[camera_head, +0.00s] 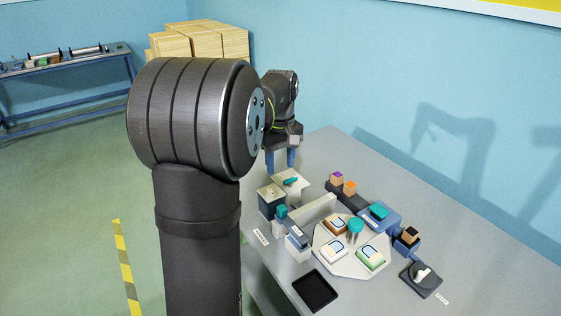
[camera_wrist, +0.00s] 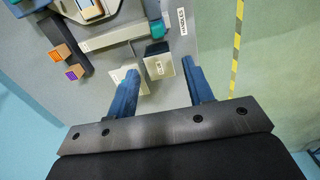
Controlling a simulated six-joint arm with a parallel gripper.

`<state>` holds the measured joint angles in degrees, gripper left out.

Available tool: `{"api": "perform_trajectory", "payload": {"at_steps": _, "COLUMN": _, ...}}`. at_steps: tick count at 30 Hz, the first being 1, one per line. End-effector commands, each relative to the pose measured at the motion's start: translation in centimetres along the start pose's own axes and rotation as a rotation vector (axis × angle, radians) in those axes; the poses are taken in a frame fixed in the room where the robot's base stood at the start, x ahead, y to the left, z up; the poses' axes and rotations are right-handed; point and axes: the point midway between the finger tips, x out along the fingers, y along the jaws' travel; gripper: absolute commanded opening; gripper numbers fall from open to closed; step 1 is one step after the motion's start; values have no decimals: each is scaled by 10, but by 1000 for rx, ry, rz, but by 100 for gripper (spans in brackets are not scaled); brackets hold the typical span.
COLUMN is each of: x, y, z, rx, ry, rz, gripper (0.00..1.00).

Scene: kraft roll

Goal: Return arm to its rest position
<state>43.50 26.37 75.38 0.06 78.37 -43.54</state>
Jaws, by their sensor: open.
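My arm rises in the front left of the head view and bends over toward the table's far end. My gripper (camera_head: 281,165) hangs there with its blue fingers pointing down. In the wrist view my gripper (camera_wrist: 158,85) has its two blue fingers spread wide apart, with nothing between them. Below and between them in that view are a pale block (camera_wrist: 130,80) and a dark box with a pale top (camera_wrist: 158,62); the fingers look apart from both.
The grey table (camera_head: 480,225) holds an octagonal plate (camera_head: 340,262) with several coloured blocks, a black tray (camera_head: 315,290) and a dark dial (camera_head: 421,279). Orange and purple blocks (camera_head: 343,183) stand behind. Stacked boxes (camera_head: 200,40) rise beyond. A yellow-striped line (camera_head: 124,265) marks the floor.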

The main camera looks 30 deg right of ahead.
Motion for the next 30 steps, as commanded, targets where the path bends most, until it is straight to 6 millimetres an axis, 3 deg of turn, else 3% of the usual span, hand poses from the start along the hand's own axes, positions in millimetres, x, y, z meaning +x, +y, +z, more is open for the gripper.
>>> {"api": "perform_trajectory", "payload": {"at_steps": 10, "x": 2, "y": 0, "z": 0, "rx": 0, "ry": 0, "rz": 0, "gripper": 47}}
{"api": "perform_trajectory", "payload": {"at_steps": 14, "x": 10, "y": 0, "z": 0, "rx": 0, "ry": -1, "rz": -1, "gripper": 47}}
{"api": "perform_trajectory", "payload": {"at_steps": 30, "x": 113, "y": 1, "z": 1, "rx": 0, "ry": -3, "rz": -1, "gripper": 47}}
